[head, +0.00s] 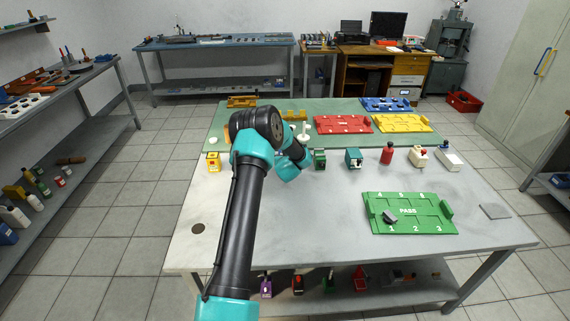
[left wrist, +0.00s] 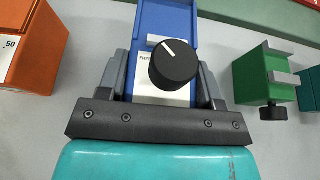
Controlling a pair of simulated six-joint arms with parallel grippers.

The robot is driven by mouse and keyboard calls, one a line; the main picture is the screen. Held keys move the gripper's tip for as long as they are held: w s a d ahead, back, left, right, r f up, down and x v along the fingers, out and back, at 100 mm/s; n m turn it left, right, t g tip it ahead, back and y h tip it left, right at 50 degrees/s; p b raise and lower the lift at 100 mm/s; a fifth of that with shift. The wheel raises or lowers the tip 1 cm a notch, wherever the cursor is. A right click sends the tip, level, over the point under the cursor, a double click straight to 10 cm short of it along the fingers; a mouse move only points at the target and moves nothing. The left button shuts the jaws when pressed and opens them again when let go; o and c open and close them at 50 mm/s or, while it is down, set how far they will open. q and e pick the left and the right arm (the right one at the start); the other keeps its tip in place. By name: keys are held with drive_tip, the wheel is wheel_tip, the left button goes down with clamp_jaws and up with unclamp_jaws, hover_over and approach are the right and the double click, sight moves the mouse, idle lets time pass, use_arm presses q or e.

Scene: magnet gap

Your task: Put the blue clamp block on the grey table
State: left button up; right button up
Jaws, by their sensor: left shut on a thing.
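A blue block (left wrist: 165,22) with a white label and a black knob (left wrist: 173,63), which I take to be the blue clamp block, is in the left wrist view. My left gripper (left wrist: 164,80) is shut on it, with a grey finger at each side. In the head view my own arm hides the block and the fingertips. The grey table (head: 275,230) lies under the arm. I cannot tell whether the block touches the table. My right gripper is in neither view.
A green block (head: 319,159) and a teal block (head: 354,158) stand right of my wrist. A green PASS tray (head: 430,212) is at front right. A green mat (head: 350,144) with trays covers the back. The front middle is clear.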

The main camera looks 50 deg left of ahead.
use_arm(q)
drive_tip(key=shift+w+a, duration=0.3)
drive_tip(key=shift+w+a, duration=0.1)
drive_tip(key=shift+a, duration=0.05)
drive_tip(key=shift+w+a+f, duration=0.1)
drive_tip(key=shift+f, duration=1.7)
drive_tip(key=o, duration=1.1)
drive_tip(key=shift+f, duration=0.15)
